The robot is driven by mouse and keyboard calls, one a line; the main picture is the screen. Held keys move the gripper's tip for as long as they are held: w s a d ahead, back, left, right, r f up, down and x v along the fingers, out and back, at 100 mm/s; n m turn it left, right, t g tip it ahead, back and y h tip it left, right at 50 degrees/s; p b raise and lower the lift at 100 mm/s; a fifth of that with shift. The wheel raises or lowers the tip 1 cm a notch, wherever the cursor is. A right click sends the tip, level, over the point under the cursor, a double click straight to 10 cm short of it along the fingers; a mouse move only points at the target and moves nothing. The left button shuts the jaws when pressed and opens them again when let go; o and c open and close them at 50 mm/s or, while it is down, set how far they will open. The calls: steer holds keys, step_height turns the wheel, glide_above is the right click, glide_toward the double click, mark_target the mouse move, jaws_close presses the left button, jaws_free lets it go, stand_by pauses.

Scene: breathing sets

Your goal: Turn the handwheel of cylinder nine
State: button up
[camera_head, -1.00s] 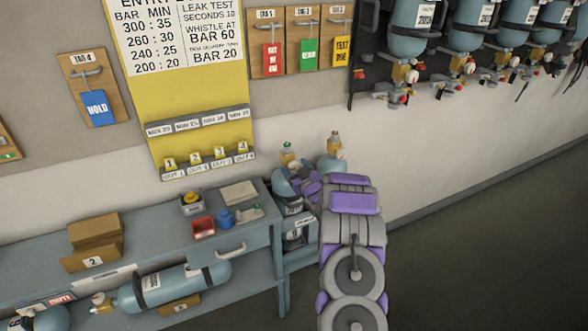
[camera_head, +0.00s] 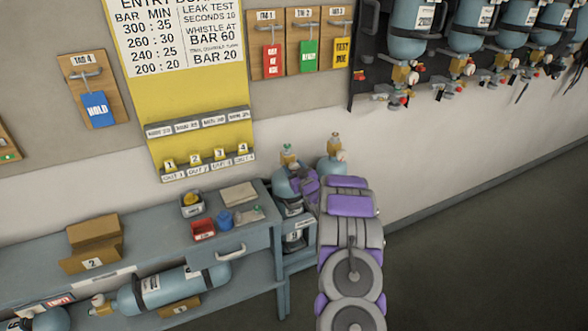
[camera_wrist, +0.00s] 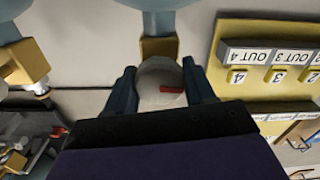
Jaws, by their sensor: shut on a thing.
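In the wrist view, my gripper (camera_wrist: 161,88) has its two dark fingers either side of a pale round handwheel (camera_wrist: 158,72) with a red mark, and is shut on it. A brass valve (camera_wrist: 158,47) joins the handwheel to a blue-grey cylinder (camera_wrist: 150,18). In the head view, my purple and grey gripper (camera_head: 300,184) is at the left of two upright cylinders beside the bench. The left cylinder (camera_head: 283,186) has a brass valve (camera_head: 288,160); its gripped handwheel is hidden there.
A second upright cylinder (camera_head: 327,165) with a brass valve stands close on the right. The bench (camera_head: 150,240) on the left holds small boxes and bins. A yellow board (camera_head: 195,110) hangs behind. Racked cylinders (camera_head: 410,30) are at the upper right. The floor (camera_head: 480,250) at right is clear.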

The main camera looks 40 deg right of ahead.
steer(key=shift+c, duration=0.4)
steer(key=shift+d+r+m+p, duration=0.1)
steer(key=shift+r+m+p, duration=0.1)
steer(key=shift+m+p, duration=0.6)
steer(key=m+p, duration=0.2)
steer(key=p, duration=0.2)
steer(key=shift+r, duration=0.15)
steer(key=m+p, duration=0.3)
steer(key=m, duration=0.1)
steer(key=shift+d, duration=0.15)
steer(key=m, duration=0.1)
steer(key=m+p, duration=0.1)
steer(key=m, duration=0.1)
steer(key=m+p, duration=0.1)
steer(key=shift+f+m, duration=0.25)
steer(key=shift+m, duration=0.05)
steer(key=shift+d+f+m+p, duration=0.1)
steer(key=shift+m+p, duration=0.35)
steer(key=shift+m, duration=1.85)
steer(key=shift+s+f, duration=0.1)
